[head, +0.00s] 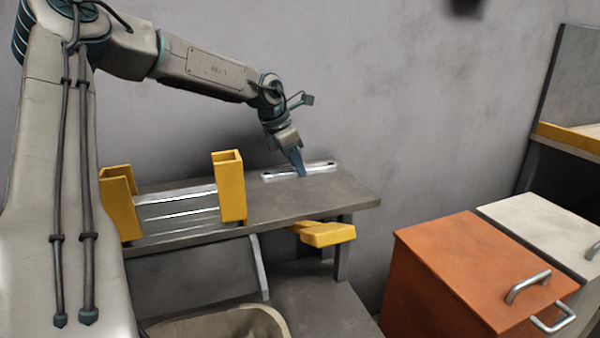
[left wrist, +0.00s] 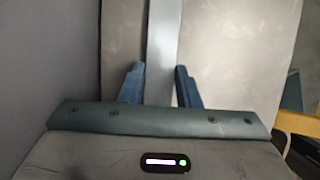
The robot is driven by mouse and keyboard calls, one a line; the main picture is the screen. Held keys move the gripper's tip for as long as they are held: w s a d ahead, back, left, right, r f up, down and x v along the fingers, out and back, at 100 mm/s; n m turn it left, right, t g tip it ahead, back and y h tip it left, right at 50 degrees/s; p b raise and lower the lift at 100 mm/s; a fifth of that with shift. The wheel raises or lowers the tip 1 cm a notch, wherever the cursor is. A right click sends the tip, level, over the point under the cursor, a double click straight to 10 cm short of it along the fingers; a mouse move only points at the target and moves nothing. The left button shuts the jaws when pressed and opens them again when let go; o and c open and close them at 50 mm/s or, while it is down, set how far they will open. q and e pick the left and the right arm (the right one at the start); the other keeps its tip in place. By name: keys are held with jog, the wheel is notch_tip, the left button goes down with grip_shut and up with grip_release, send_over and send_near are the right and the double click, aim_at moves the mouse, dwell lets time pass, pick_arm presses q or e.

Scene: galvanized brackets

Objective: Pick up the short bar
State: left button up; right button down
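The short bar (head: 320,168) is a flat, shiny metal strip lying on the grey bench top near its back edge, with a hole at its end. My left gripper (head: 300,172) points down at its middle and hides part of it. In the left wrist view the metal strip (left wrist: 163,45) runs between the two blue fingers (left wrist: 159,68). The fingers are apart, with a gap showing beside the strip, so the gripper is open. I cannot tell how far the fingertips are above the bench. My right gripper is not in view.
Long metal bars (head: 178,212) rest between two yellow holders (head: 231,188) on the bench (head: 290,200). A yellow piece (head: 328,234) sticks out under the bench front. An orange cabinet (head: 470,270) and a white one (head: 545,230) stand at right. A bin (head: 220,325) stands below.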

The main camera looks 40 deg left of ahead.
pick_arm(q)
grip_shut()
notch_tip(320, 180, up, 10)
jog(key=p, duration=0.2)
